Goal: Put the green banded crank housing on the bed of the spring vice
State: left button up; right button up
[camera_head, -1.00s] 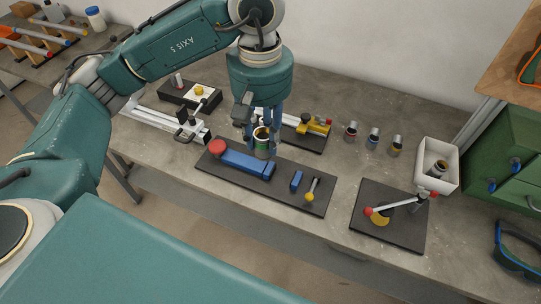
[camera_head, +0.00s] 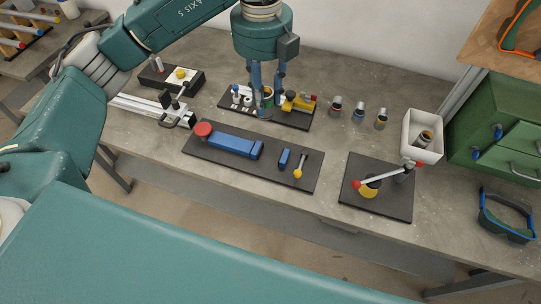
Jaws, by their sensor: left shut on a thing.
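My left gripper (camera_head: 266,97) points down at the back middle of the bench, shut on the green banded crank housing (camera_head: 267,92). The housing shows only in part between the fingers. It is at or just over a dark board (camera_head: 289,121) carrying a yellow block (camera_head: 299,102) with a red part, on its right, and small white parts with a blue-topped post (camera_head: 235,91), on its left. This looks like the spring vice, but I cannot be certain. I cannot tell whether the housing touches the bed. My right gripper is not in view.
In front lies a dark board with a blue bar and red knob (camera_head: 203,129). Several banded housings (camera_head: 359,110) stand to the right, near a white bin (camera_head: 409,142). A lever fixture (camera_head: 369,188) is at front right, a black box (camera_head: 158,80) at back left.

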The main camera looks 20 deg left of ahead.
pick_arm(q)
jog(key=n, duration=0.2)
jog(key=w+n, duration=0.1)
jog(key=n, duration=0.2)
jog(key=shift+d+n, duration=0.2)
jog(key=shift+n, duration=0.1)
jog(key=n, duration=0.4)
jog(key=shift+w+d+n, duration=0.15)
jog(key=shift+w+n, duration=0.25)
jog(key=shift+f+n, duration=0.15)
jog(key=shift+n, duration=0.15)
notch_tip(320, 180, down, 15)
jog(key=p, duration=0.2)
send_over(271, 157)
notch_tip(271, 157, down, 4)
jog(key=shift+f+p, duration=0.15)
jog(key=shift+p, duration=0.3)
jog(key=shift+f, duration=0.25)
jog(key=shift+f, duration=0.15)
jog(key=o, duration=1.2)
